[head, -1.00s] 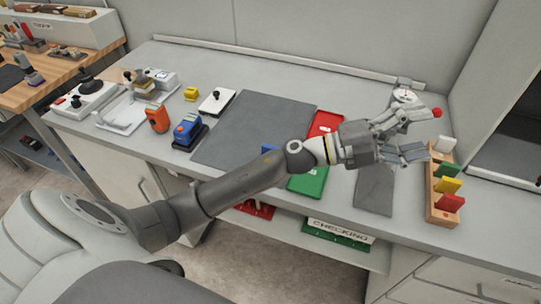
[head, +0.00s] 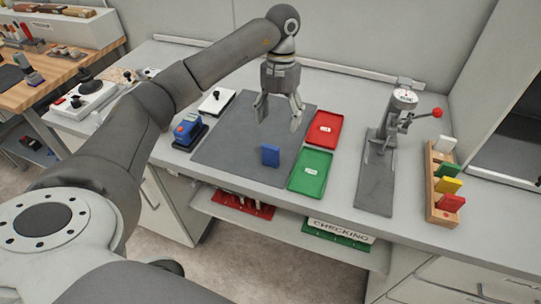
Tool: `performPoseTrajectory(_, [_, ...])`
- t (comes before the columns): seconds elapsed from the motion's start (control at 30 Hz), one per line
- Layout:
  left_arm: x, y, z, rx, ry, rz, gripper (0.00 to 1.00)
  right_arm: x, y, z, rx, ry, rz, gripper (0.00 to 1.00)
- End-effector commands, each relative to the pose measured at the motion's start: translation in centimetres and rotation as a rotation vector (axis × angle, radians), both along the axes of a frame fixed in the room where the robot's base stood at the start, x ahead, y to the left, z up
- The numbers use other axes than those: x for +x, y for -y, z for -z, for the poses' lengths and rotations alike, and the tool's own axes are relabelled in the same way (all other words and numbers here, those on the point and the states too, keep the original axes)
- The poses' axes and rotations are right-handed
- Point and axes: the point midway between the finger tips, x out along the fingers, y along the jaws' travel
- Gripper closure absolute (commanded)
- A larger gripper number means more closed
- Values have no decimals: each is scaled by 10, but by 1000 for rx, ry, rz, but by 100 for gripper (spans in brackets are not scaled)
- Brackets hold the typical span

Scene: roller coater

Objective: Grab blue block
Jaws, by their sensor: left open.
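A small blue block (head: 271,156) stands upright near the front right part of a dark grey mat (head: 226,146) on the workbench. My left gripper (head: 279,117) hangs fingers down over the mat, above and behind the block in the picture. Its fingers are spread apart with nothing between them, and it does not touch the block. My right gripper does not show in the head view.
A red tray (head: 324,129) and a green tray (head: 311,173) lie right of the mat. A press with a red knob (head: 437,113) and a wooden rack (head: 432,196) with coloured cards stand farther right. A blue device (head: 187,130) sits left of the mat.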

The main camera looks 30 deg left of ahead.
Motion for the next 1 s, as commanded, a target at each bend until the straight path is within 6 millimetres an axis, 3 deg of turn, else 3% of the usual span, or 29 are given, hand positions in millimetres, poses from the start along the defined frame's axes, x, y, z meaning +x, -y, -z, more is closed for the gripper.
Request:
performPoseTrajectory(0.13, [-5,-14,0,47,-25,-24,30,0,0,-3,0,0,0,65])
performPoseTrajectory(0.4, [-11,-13,39,45,-27,-23,30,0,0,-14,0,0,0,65])
performPoseTrajectory(0.67, [-15,-12,57,44,-24,-22,30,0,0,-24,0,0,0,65])
performPoseTrajectory(1.0, [-22,-10,98,43,-23,-21,30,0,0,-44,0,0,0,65])
